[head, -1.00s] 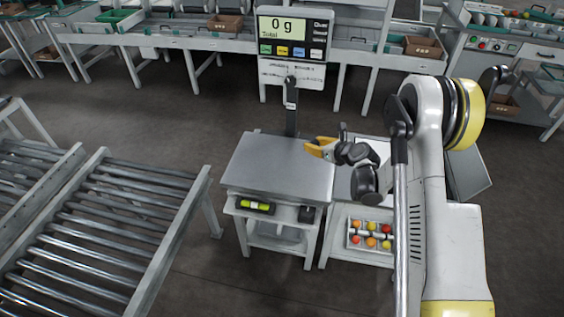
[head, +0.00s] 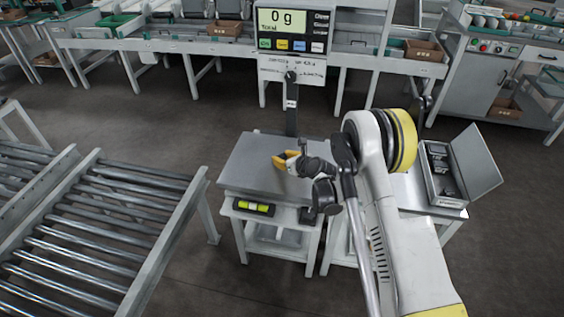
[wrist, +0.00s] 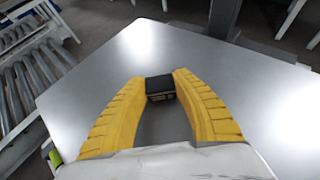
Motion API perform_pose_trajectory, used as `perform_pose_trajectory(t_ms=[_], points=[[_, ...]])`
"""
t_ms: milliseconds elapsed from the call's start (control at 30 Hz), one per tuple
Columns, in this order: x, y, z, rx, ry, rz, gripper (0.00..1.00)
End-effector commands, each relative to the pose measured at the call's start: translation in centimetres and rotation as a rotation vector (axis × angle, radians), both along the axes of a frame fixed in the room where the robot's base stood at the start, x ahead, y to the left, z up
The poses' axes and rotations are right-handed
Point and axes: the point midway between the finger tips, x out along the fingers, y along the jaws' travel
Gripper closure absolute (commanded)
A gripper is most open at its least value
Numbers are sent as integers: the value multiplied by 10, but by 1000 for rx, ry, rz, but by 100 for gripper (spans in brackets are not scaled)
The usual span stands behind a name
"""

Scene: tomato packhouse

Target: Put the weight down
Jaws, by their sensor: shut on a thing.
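The weight is a small dark block (wrist: 160,86) in the wrist view, held between the two yellow fingers of my gripper (wrist: 160,92). My gripper (head: 285,162) is shut on it, above the plain grey scale plate (head: 247,176). The same plate (wrist: 80,115) fills most of the wrist view. The exact gap between the block and the plate is hard to tell. In the head view my fingers hide the block.
A yellow-green spirit level (head: 253,207) lies on the stand below the plate. An open case with dark pieces (head: 432,172) stands on the side table to the right. A roller conveyor (head: 110,215) is at left. The post (head: 291,105) rises behind the plate.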

Motion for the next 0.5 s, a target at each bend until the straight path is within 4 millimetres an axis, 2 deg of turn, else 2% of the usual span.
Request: perform_pose_trajectory(t_ms=[333, 367, 400, 433, 500], points=[[0, 0, -4, 0, 0, 0, 100], [0, 0, -4, 0, 0, 0, 65], [0, 0, -4, 0, 0, 0, 53], [0, 0, -4, 0, 0, 0, 49], [0, 0, -4, 0, 0, 0, 49]])
